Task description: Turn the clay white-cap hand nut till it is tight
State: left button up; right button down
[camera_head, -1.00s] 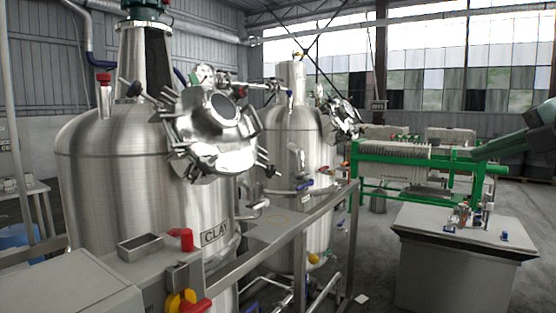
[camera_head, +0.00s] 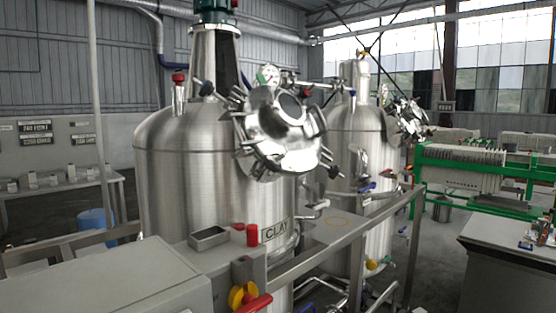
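A large steel tank (camera_head: 185,190) with a "CLAY" plate (camera_head: 276,231) stands left of the middle. A round steel manway cover (camera_head: 280,130) with several clamp nuts around its rim sits on its upper front. I cannot make out a white-capped nut at this size. Neither of my grippers is in view.
A grey cabinet (camera_head: 120,285) and a steel rail (camera_head: 340,240) stand before the tank. A second steel tank (camera_head: 350,130) is behind it. A green-framed filter press (camera_head: 470,175) and a grey bench (camera_head: 510,255) are at the right. A side table (camera_head: 60,185) is at the left.

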aim_at(269, 162)
jog(key=l+u, duration=0.2)
jog(key=u, duration=0.25)
jog(key=l+u, duration=0.2)
jog(key=u, duration=0.25)
jog(key=l+u, duration=0.15)
jog(key=u, duration=0.3)
jog(key=k, duration=0.05)
